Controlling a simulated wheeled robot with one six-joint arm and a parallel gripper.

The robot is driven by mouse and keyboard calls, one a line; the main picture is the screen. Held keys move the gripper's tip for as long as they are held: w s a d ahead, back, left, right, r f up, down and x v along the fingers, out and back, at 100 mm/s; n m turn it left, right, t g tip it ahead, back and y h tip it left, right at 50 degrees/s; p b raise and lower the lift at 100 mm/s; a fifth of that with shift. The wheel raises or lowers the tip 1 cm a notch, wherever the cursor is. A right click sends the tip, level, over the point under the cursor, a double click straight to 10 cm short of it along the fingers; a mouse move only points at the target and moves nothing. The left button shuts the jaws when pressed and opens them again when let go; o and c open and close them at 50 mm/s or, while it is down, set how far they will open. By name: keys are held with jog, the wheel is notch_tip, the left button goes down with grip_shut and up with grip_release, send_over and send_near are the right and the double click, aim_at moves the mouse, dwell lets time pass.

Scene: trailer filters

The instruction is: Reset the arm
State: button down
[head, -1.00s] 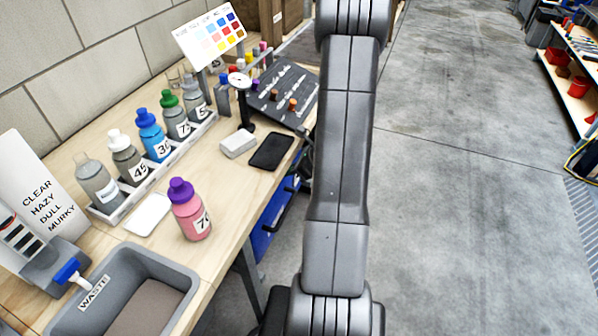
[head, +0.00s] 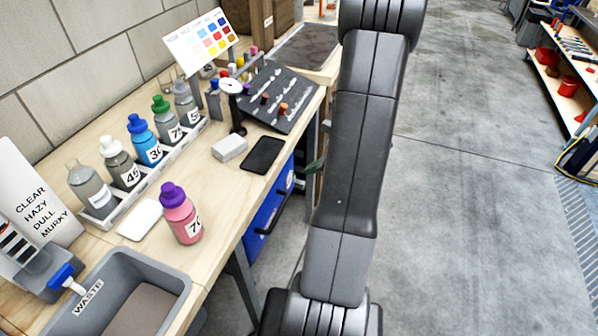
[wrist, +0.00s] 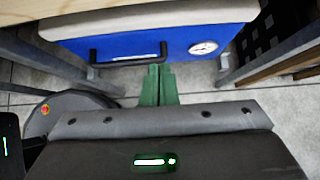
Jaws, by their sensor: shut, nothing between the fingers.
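My gripper shows in the wrist view (wrist: 158,84) as two green fingers shut together with nothing between them. It is in front of a blue case (wrist: 180,45) with a black handle under the bench, apart from anything on the bench top. In the head view my arm rises upright to the right of the bench, and a bit of green at its left edge is all that shows of the gripper there.
The wooden bench (head: 225,190) holds a pink bottle with a purple cap (head: 181,213), a rack of several bottles (head: 103,220), a grey waste tub (head: 183,312), a black phone (head: 262,155) and a white block (head: 229,148). The concrete floor (head: 470,200) to the right is clear.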

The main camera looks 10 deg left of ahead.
jog(key=shift+v, duration=1.2)
jog(key=a+r+b+x, duration=0.1)
jog(key=a+r+x, duration=0.1)
jog(key=x, duration=1.1)
jog(key=shift+w, duration=0.15)
